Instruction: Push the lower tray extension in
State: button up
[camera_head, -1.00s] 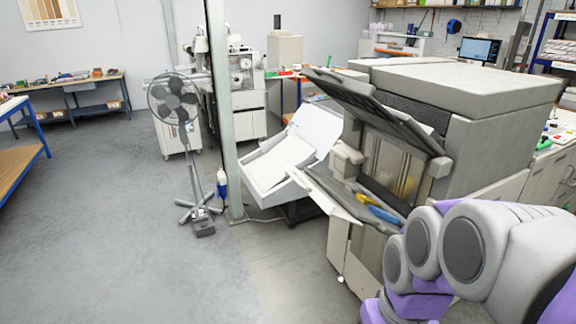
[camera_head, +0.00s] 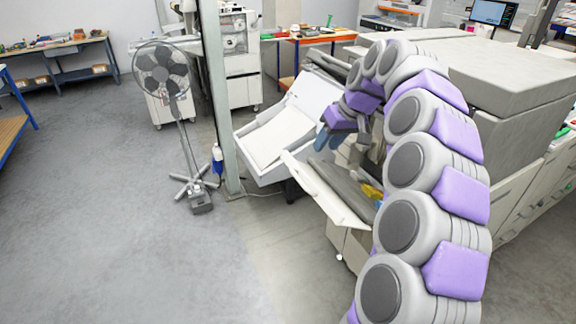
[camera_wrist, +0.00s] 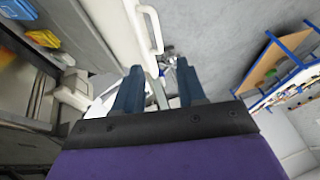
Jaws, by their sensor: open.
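The white tray unit (camera_head: 275,148) slopes out from the left end of the large grey machine; its lower part juts toward the floor on the left. I cannot tell which part of it is the lower extension. My gripper (camera_head: 331,136) is at the tray's right side, in front of the machine, fingers pointing down and left. In the wrist view my gripper (camera_wrist: 160,78) shows two blue fingers apart with nothing between them. Whether it touches the tray cannot be told. My arm hides much of the machine's front.
A white panel (camera_head: 322,190) juts from the machine (camera_head: 520,80); a white panel with a handle (camera_wrist: 152,30) shows in the wrist view. A grey post (camera_head: 220,100) and a fan (camera_head: 165,72) stand left of the tray. Floor at the left is free.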

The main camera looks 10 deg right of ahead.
jog(key=b, duration=0.3)
send_near(301, 180)
jog(key=x, duration=0.8)
jog(key=shift+c, duration=0.4)
grip_shut()
